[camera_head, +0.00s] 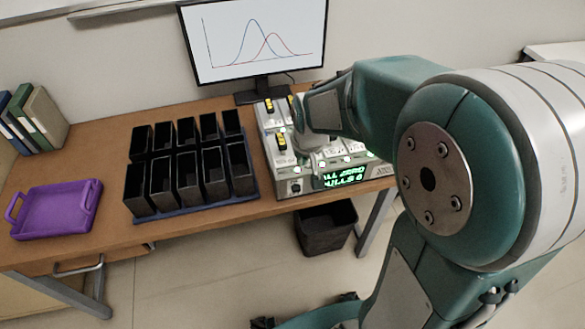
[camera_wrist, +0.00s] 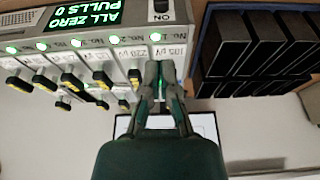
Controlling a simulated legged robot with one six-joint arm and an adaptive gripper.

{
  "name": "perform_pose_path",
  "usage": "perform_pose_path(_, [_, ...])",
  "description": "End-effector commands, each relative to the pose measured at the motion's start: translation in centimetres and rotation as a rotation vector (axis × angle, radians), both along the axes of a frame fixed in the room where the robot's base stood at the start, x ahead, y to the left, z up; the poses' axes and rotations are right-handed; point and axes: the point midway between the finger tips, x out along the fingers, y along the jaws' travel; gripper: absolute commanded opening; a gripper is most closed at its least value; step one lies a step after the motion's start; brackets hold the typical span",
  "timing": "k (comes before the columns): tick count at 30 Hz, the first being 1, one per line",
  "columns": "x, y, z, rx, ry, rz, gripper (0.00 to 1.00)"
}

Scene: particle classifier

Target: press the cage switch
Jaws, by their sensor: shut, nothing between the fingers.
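The grey particle classifier (camera_head: 286,187) stands on the desk, and its green display (camera_head: 343,177) reads "ALL ZERO PULLS 0". In the wrist view, a small dark switch (camera_wrist: 161,7) beside an "ON" label sits on the front panel next to the display (camera_wrist: 88,17). No part I see is labelled as a cage switch. My gripper (camera_wrist: 160,68) is shut and empty, with its fingertips over the end column of the panel, short of the ON switch in the picture. I cannot tell whether the fingertips touch the panel. In the head view my wrist largely hides the fingers.
Several black levers with yellow marks (camera_wrist: 45,82) and green lights (camera_wrist: 114,40) line the classifier close beside my gripper. Black bins (camera_head: 188,180) stand on a blue tray left of it. A monitor (camera_head: 254,40) is behind, and a purple tray (camera_head: 57,209) lies far left.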

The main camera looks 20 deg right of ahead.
Motion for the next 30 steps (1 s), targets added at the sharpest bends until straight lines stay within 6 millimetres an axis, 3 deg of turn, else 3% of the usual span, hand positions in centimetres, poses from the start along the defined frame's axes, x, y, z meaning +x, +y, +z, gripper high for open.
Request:
perform_pose_path(16, [0.6, 0.0, -1.4, 0.0, 0.009, 0.001, 0.0])
perform_pose_path(30, [2.7, 0.0, -8.9, 0.0, 0.01, 0.001, 0.0])
